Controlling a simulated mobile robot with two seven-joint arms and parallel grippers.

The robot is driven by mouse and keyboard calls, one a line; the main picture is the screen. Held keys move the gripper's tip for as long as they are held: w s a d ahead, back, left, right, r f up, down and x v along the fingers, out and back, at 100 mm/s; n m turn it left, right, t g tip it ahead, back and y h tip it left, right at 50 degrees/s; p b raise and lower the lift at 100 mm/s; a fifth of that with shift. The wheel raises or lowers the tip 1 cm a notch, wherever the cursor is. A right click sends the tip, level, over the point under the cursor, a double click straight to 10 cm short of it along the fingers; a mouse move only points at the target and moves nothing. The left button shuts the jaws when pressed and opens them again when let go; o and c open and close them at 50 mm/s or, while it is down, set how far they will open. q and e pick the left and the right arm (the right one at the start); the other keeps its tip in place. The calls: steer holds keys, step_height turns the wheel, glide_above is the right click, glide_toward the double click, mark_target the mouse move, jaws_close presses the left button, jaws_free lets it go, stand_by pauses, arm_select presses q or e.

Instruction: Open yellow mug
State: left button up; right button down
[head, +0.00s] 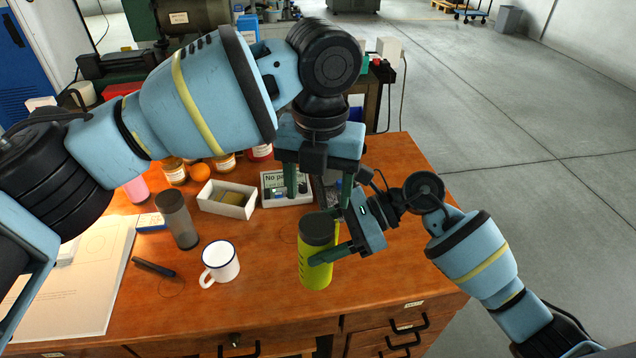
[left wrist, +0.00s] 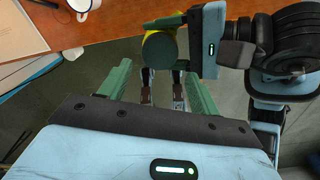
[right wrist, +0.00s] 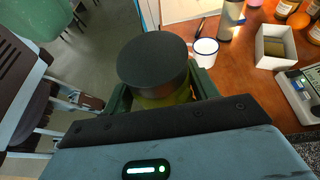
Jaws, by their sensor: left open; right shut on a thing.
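The yellow mug is a tall yellow-green travel mug (head: 317,268) with a dark grey lid (head: 317,228). My right gripper (head: 322,240) is shut on its body from the right side. The mug is upright with its lid on; the wrist views show floor around it near the table edge, so it appears held up. In the right wrist view the lid (right wrist: 153,60) hides most of the body. My left gripper (head: 318,192) is open and empty, pointing down above the lid without visible contact. In the left wrist view the lid (left wrist: 160,50) lies just beyond its fingers.
On the wooden table (head: 265,295) stand a white enamel mug (head: 220,262), a grey bottle (head: 177,220), a white tray (head: 225,208) and a scale (head: 285,200). A marker (head: 153,267) and a large open book (head: 75,280) lie at left. Jars and an orange are behind.

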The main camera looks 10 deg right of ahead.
mark_target(318, 224)
arm_select(q)
step_height(318, 224, down, 7)
steer(key=shift+a+f, duration=0.1)
steer(key=shift+f, duration=0.05)
stand_by(0.4)
steer(key=c, duration=0.7)
steer(key=o, duration=1)
